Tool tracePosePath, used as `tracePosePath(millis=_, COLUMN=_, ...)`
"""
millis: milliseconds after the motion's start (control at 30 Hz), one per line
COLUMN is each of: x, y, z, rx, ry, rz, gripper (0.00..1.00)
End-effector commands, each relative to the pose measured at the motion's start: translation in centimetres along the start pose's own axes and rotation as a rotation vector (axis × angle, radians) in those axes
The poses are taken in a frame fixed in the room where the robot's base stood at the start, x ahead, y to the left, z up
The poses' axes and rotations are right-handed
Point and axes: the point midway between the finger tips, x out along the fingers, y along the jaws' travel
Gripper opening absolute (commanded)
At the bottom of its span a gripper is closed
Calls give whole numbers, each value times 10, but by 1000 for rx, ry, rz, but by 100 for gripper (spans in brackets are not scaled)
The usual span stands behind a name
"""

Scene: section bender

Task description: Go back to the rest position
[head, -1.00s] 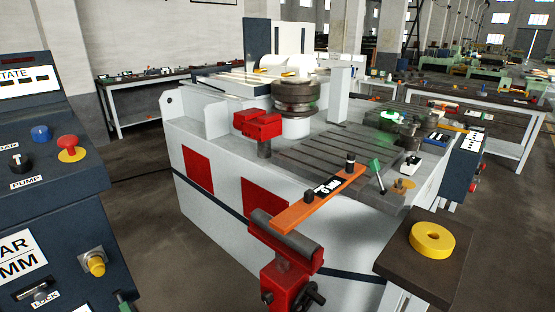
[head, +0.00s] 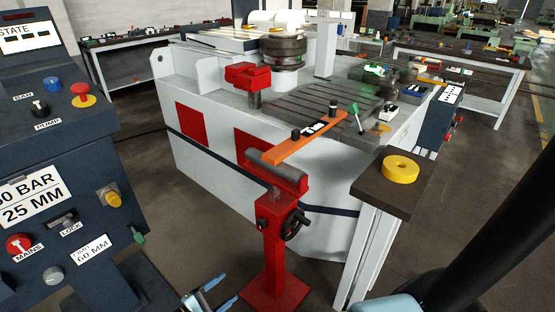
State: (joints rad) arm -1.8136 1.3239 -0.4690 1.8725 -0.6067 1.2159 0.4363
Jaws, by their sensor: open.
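My gripper (head: 229,289) shows at the bottom edge, left of the middle, in the head view. Its two thin fingers are apart and nothing shows between them. It is low in the picture, left of the foot of the red roller stand (head: 274,240). Parts of my arm show at the bottom right; the links joining them to my gripper are out of the picture.
The control panel (head: 60,165) stands close on the left. The white section bender (head: 210,160) with its slotted table (head: 320,105) is ahead. A small side table (head: 372,190) holds a yellow ring (head: 400,169). Floor is free at the right.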

Motion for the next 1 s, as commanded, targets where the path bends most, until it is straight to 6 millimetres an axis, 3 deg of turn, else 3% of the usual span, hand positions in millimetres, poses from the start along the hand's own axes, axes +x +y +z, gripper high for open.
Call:
tracePosePath(millis=433, x=28, y=42, z=29, rx=37, ry=-12, rz=-276, gripper=67)
tracePosePath(millis=1000, x=105, y=128, z=114, rx=204, ry=6, rz=-818, gripper=67)
